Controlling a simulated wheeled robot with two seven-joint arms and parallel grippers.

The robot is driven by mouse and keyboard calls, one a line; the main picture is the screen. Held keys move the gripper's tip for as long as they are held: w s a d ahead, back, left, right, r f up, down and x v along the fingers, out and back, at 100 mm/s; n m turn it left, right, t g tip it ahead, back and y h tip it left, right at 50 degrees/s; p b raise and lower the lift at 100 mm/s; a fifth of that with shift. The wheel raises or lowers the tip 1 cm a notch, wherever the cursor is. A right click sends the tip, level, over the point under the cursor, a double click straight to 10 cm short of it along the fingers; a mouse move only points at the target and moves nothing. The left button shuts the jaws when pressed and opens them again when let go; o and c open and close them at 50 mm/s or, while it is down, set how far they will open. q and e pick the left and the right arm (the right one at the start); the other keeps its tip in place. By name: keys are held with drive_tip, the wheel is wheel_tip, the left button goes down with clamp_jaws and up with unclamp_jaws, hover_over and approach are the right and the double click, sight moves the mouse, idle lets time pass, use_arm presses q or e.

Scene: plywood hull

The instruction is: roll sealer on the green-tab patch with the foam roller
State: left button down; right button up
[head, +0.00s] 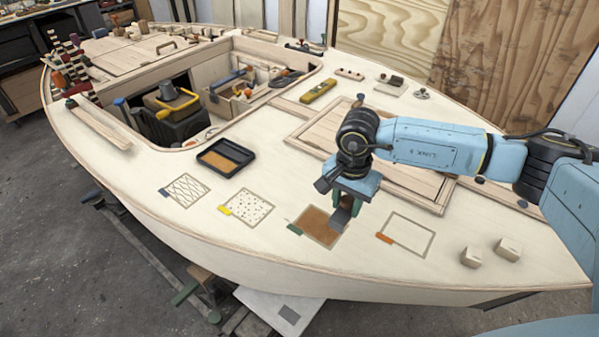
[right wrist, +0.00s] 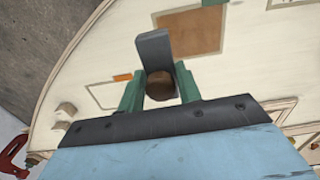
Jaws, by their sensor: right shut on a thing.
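The green-tab patch (head: 318,222) on the pale deck is filled with brown, and its green tab (head: 294,229) sits at its left corner. The patch also shows at the top of the right wrist view (right wrist: 190,32). My right gripper (head: 345,207) is above the patch's right side, pointing down. In the right wrist view its green fingers (right wrist: 160,88) are shut on the foam roller, seen as a brown round end (right wrist: 160,85) with a grey flat part (right wrist: 154,46). Whether the roller touches the deck is unclear. My left gripper is not in view.
A black tray (head: 205,160) with brown sealer lies left of the patches. Blue-tab (head: 184,190), yellow-tab (head: 247,205) and orange-tab (head: 408,234) patches lie nearby. Small blocks (head: 472,257) stand at right. A raised hatch (head: 420,195) and an open cockpit with tools (head: 215,90) lie behind.

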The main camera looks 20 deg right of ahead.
drive_tip(key=shift+r+p, duration=0.55)
drive_tip(key=shift+r, duration=0.8)
